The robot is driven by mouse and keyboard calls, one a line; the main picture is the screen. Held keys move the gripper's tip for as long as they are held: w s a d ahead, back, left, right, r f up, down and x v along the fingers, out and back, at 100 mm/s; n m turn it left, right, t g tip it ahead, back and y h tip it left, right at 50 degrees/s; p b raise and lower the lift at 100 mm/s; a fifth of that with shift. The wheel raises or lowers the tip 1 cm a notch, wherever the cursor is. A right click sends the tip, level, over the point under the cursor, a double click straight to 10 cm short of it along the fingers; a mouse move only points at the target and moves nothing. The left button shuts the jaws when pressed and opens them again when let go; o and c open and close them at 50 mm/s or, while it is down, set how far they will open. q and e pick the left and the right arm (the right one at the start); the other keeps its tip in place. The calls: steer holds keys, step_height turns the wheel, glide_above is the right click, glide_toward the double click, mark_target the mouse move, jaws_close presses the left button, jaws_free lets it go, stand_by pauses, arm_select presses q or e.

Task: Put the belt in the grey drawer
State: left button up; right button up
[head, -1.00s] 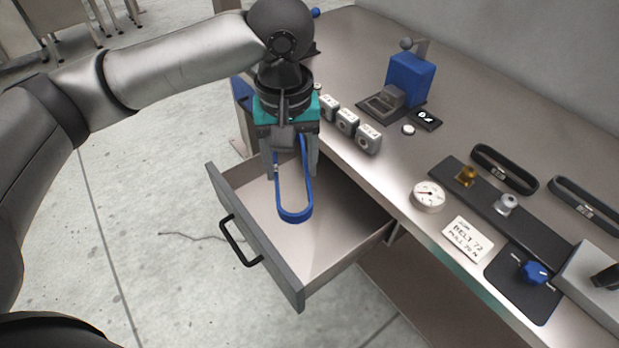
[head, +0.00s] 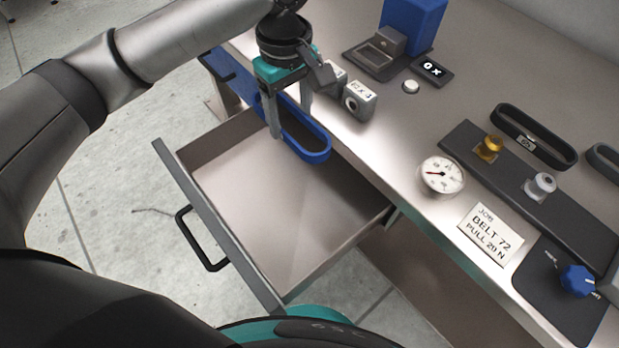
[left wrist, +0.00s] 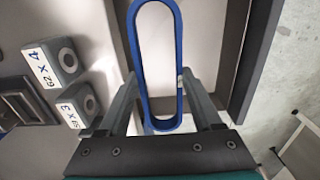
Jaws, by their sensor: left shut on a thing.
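My left gripper (head: 291,117) is shut on a blue belt (head: 318,152), a long closed loop that sticks out past the fingertips. In the left wrist view the belt (left wrist: 139,62) runs away from between the fingers (left wrist: 158,84). The grey drawer (head: 212,222) is pulled open, with a black handle on its front, and its visible inside is empty. The gripper and belt are above the drawer's far part, near the table edge. I cannot tell how high the belt is above the drawer floor. My right gripper is out of view.
The metal table (head: 400,150) bears weight blocks (head: 360,99), a blue device (head: 413,22), a dial gauge (head: 442,174), a card reading BELT 72 (head: 490,234), a dark rail with two pulleys, a black belt (head: 535,137) and a blue knob (head: 577,281). The near part of the drawer is clear.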

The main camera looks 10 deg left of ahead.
arm_select(q)
steer(key=b, duration=0.3)
glide_above(296, 187)
step_height(296, 187, down, 7)
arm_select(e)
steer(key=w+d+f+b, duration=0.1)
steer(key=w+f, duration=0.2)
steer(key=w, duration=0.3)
arm_select(q)
step_height(296, 187, down, 9)
steer(key=b, duration=0.2)
steer(key=shift+b, duration=0.4)
steer(key=shift+f+b, duration=0.75)
steer(key=shift+f, duration=0.75)
steer(key=shift+f+b, duration=0.4)
steer(key=shift+f, duration=0.5)
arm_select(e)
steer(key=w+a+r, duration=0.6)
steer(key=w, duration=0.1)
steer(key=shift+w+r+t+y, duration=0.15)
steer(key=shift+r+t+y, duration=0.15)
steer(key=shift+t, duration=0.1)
